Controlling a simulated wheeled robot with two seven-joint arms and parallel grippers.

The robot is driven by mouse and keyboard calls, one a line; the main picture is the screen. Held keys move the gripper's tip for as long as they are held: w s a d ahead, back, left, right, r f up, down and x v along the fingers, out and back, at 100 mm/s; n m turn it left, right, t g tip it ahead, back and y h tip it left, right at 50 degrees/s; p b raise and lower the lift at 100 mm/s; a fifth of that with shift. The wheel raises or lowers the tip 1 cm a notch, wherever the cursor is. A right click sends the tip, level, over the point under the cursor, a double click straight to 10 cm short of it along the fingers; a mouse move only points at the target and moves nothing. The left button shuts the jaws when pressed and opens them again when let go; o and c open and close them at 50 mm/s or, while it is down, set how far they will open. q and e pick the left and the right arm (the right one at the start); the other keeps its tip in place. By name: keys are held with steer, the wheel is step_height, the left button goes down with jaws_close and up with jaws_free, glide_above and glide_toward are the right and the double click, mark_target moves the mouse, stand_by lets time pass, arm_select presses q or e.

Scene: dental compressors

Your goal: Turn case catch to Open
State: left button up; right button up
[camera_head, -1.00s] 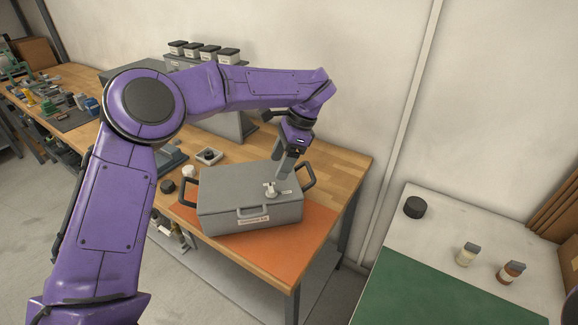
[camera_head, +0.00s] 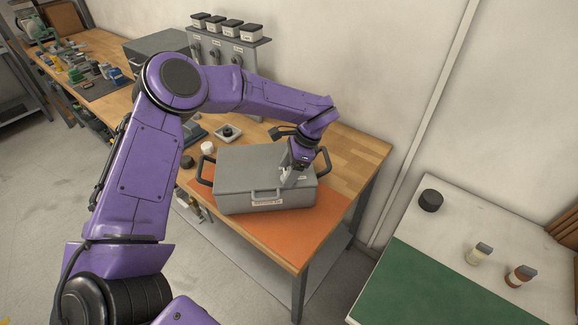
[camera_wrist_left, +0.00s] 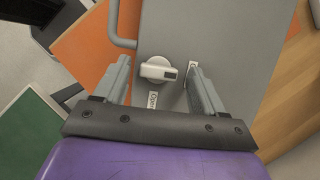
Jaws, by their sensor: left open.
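The grey case (camera_head: 245,178) lies closed on the orange mat, with a handle and a label on its front and a black handle at each end. In the left wrist view, the white case catch (camera_wrist_left: 158,69) sits on the grey lid (camera_wrist_left: 222,40), with an "Open" label (camera_wrist_left: 153,98) beside it. My left gripper (camera_head: 289,181) points down over the right part of the lid. In the left wrist view its open fingers (camera_wrist_left: 160,82) stand on either side of the catch, apart from it. My right gripper is not in view.
The orange mat (camera_head: 285,235) covers the wooden bench's front right. Small round items and a white tray (camera_head: 228,134) stand behind the case, by a grey rack with several dark-lidded boxes (camera_head: 226,28). A white table with a green mat (camera_head: 440,290) is at right.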

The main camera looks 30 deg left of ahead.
arm_select(q)
steer(key=shift+s+r, duration=0.15)
steer(key=shift+s, duration=0.15)
steer(key=c, duration=1.1)
steer(key=shift+o, duration=0.2)
